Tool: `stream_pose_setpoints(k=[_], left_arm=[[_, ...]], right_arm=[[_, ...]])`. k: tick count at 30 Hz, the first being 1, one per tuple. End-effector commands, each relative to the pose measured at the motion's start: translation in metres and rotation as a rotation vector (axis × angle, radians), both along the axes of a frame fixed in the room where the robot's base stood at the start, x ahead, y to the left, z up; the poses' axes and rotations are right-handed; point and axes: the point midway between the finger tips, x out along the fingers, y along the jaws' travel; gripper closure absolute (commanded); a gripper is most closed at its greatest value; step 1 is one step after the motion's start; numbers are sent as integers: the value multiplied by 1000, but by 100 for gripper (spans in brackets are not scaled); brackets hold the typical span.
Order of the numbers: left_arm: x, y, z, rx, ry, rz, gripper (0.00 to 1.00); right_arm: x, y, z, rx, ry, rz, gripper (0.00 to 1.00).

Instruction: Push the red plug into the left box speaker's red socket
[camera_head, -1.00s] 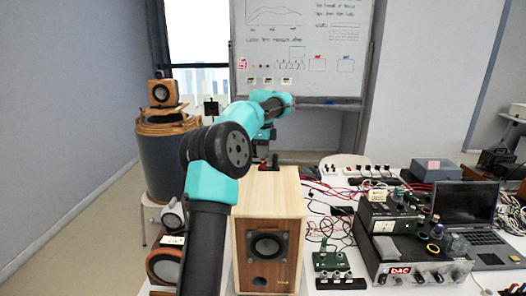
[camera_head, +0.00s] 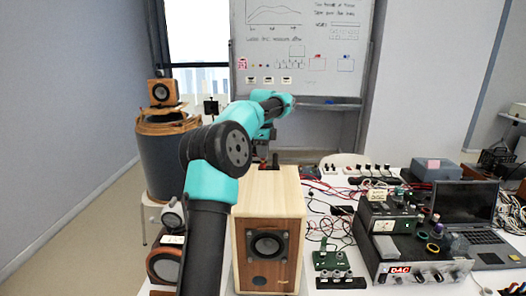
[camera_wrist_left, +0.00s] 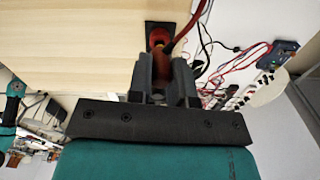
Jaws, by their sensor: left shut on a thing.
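The pale wooden box speaker (camera_head: 270,206) stands at the table's near left, its driver facing me. My left gripper (camera_head: 263,160) is at the speaker's far side, partly hidden by my arm. In the left wrist view, my left gripper (camera_wrist_left: 166,66) is shut on the red plug, which is mostly hidden between the dark fingers. A red cable (camera_wrist_left: 190,27) runs up and right from there. A round red socket (camera_wrist_left: 158,36) on a black plate on the speaker's wooden panel (camera_wrist_left: 75,45) lies just beyond the fingertips. I cannot tell whether plug and socket touch. My right gripper is not in view.
An amplifier (camera_head: 412,268), a green circuit board (camera_head: 327,260), a laptop (camera_head: 465,203) and tangled cables crowd the table to the right. A small orange speaker (camera_head: 162,92) sits on a drum-like stand at the left. Black and red cables hang close beside the gripper.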

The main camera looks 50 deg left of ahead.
Motion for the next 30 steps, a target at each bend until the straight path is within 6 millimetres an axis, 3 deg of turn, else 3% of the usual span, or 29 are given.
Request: stream_pose_setpoints(k=[30], left_arm=[[0, 0, -15, -1, 1, 0, 100]], right_arm=[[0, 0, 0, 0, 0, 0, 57]])
